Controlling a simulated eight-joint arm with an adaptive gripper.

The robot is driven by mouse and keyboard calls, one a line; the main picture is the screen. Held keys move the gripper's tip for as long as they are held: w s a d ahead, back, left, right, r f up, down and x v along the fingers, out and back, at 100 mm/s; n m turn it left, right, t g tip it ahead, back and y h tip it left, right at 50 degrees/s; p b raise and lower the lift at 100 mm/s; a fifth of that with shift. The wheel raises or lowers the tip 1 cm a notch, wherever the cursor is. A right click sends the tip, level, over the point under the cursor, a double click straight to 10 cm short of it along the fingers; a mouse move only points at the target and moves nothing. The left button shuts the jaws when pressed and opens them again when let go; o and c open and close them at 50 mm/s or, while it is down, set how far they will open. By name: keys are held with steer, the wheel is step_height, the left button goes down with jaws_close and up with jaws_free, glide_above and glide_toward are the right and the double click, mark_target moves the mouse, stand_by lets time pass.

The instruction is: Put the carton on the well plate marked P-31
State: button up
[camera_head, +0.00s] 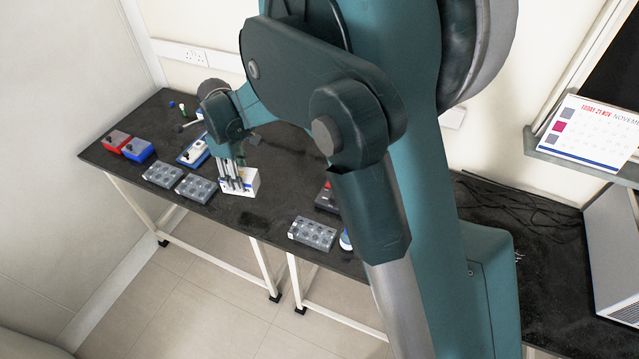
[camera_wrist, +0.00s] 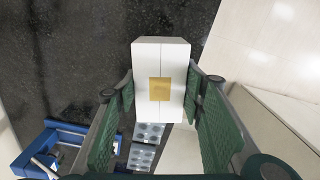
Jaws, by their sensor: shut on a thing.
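The carton (camera_head: 247,184) is a white box with a gold square on its face; it also shows in the wrist view (camera_wrist: 150,55). My gripper (camera_head: 235,181) is shut on it, with a green-padded finger on each side in the wrist view (camera_wrist: 160,95). I cannot tell whether the carton touches the table. Two grey well plates (camera_head: 163,174) (camera_head: 197,189) lie left of the carton in the head view. Another grey well plate (camera_head: 312,233) lies to the right, near the front edge. Marks on the plates are too small to read, so P-31 cannot be picked out.
A red device (camera_head: 116,140) and blue devices (camera_head: 138,150) (camera_head: 192,152) stand on the left of the black table (camera_head: 262,222). A dark red-and-black device (camera_head: 326,197) stands behind the right plate, partly hidden by my arm. Bare tabletop lies between carton and right plate.

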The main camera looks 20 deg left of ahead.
steer(key=shift+r, duration=0.1)
